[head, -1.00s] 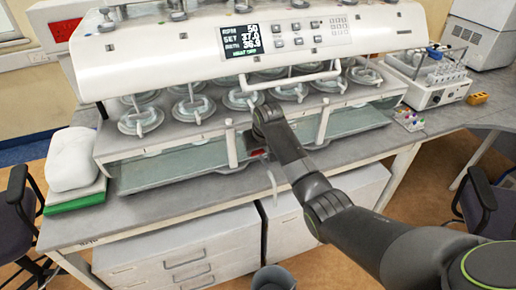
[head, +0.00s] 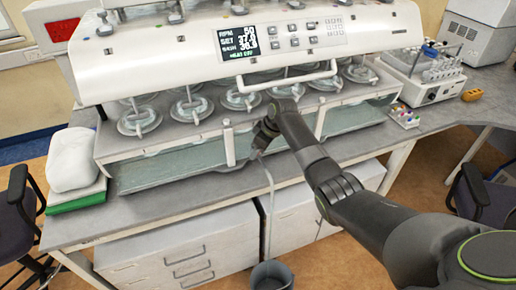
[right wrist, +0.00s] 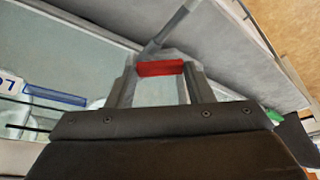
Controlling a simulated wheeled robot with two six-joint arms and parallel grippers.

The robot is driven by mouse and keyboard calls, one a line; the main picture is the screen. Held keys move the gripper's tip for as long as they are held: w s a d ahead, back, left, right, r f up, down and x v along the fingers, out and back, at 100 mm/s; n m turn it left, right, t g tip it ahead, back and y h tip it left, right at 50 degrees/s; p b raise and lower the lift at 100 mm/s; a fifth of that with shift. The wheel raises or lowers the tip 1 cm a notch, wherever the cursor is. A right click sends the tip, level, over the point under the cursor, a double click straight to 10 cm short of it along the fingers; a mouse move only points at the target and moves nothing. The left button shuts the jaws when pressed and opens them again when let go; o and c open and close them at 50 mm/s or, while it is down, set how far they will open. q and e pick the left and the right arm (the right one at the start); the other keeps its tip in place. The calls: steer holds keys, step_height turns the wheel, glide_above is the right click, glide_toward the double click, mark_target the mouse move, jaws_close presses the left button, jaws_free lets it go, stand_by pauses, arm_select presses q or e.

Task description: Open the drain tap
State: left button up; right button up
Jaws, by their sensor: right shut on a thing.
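The drain tap's red handle (right wrist: 160,68) shows in the right wrist view, between the two fingers of my right gripper, which is shut on it. A grey pipe (right wrist: 172,28) runs away beyond it. In the head view my right gripper (head: 265,132) is at the front of the glass water bath (head: 165,172) and hides the handle. A thin pale strand (head: 270,205) runs down from below the gripper to a grey bucket (head: 272,276) on the floor. I cannot tell whether it is hose or water. My left gripper is not in view.
The white tester with its display (head: 238,42) and handle bar stands above the bath. White drawer cabinets (head: 180,250) are under the bench. A white bundle (head: 72,160) is at left. A small vial rack (head: 404,117) is at right. Chairs stand at both sides.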

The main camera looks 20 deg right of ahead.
steer(key=shift+n, duration=0.5)
steer(key=shift+r, duration=0.1)
steer(key=o, duration=1)
steer(key=shift+d, duration=0.1)
steer(key=b+v, duration=0.4)
steer(key=v, duration=1.3)
steer(key=shift+d, duration=0.3)
steer(key=shift+w+r, duration=0.1)
